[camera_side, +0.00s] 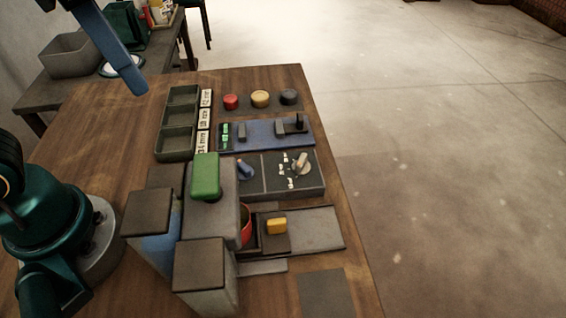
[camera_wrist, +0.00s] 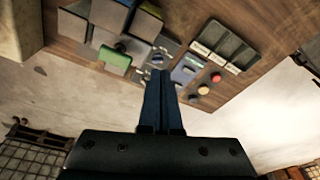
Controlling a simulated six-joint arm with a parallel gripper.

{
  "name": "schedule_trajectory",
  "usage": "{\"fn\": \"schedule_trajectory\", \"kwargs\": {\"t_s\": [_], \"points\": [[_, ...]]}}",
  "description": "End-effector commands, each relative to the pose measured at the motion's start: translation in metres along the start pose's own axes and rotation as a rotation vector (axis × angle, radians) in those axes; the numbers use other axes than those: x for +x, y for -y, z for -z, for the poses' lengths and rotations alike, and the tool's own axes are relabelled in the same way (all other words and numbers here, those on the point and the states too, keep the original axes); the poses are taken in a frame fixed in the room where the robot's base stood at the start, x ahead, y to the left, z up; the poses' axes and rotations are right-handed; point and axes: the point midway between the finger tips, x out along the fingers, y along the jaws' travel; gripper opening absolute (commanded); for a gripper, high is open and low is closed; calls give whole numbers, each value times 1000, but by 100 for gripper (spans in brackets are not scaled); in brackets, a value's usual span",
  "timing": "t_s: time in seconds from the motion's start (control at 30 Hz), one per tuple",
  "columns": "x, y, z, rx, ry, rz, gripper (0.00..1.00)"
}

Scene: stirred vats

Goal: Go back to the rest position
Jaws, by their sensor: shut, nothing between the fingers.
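My gripper (camera_side: 138,88) hangs in the air at the upper left of the side view, above the back left part of the wooden table (camera_side: 120,110). Its blue fingers point down and are apart from everything on the table. In the wrist view my gripper (camera_wrist: 160,78) shows its two fingers together with nothing between them. The fingers hide part of the panels behind them.
Grey vats with dark lids (camera_side: 205,265) and a green block (camera_side: 206,177) stand near the table's front. Beside them are a switch panel (camera_side: 310,185), a blue panel (camera_side: 262,132), round buttons (camera_side: 260,98) and a compartment tray (camera_side: 178,122). A side bench (camera_side: 110,88) holds a grey bin (camera_side: 72,55).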

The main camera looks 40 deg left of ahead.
Motion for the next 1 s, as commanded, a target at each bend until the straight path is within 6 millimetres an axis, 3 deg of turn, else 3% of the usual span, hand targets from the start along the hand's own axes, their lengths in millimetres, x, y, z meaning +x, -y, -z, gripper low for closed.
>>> {"fn": "schedule_trajectory", "kwargs": {"t_s": [0.2, 0.5, 1.0], "points": [[34, 28, -28, -229, -137, 64, 0], [78, 39, -41, -353, -250, 104, 0], [78, 41, -34, -361, -288, 108, 0]]}}
